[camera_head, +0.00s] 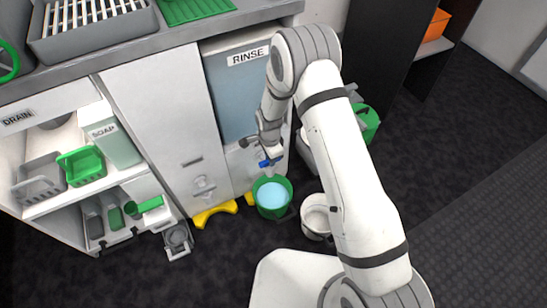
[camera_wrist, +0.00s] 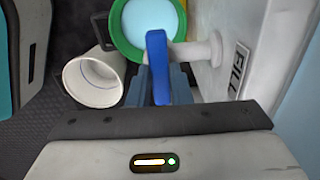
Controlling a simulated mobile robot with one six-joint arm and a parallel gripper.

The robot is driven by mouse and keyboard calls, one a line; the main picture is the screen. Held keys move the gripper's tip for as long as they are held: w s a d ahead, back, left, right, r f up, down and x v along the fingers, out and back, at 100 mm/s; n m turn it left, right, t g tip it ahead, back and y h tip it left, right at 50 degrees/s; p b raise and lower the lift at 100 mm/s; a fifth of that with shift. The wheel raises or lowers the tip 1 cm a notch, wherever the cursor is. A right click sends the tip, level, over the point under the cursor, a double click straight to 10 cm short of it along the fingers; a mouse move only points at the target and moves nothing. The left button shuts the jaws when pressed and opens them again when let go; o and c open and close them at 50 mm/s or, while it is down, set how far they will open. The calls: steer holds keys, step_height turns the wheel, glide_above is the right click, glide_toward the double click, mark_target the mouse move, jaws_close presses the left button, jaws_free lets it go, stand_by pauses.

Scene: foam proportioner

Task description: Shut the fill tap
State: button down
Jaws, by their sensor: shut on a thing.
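The fill tap has a blue lever handle (camera_wrist: 157,62) and a pale spout (camera_wrist: 200,50) coming out of the wall panel by a FILL label (camera_wrist: 239,70) in the wrist view. My gripper (camera_wrist: 165,88) is shut on the blue handle, with its fingers on either side of it. In the head view the handle (camera_head: 266,163) shows as a small blue piece below my gripper (camera_head: 268,150). A green bucket (camera_head: 287,184) with pale blue water stands beneath the tap. Its green rim (camera_wrist: 122,42) also shows in the wrist view. I cannot tell whether water is running.
A white bucket (camera_head: 315,218) stands on the floor right of the green one. A yellow piece (camera_head: 214,213) lies at the cabinet foot. The blue-grey RINSE panel (camera_head: 230,100) is behind my arm. Open shelves (camera_head: 65,203) are at left; dark floor is clear in front.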

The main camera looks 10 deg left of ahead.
steer(key=shift+w+a+r, duration=0.15)
steer(key=shift+w, duration=0.1)
steer(key=c, duration=1.3)
jaws_free()
steer(key=shift+s, duration=0.1)
steer(key=shift+r+p, duration=1.25)
steer(key=shift+r, duration=2.55)
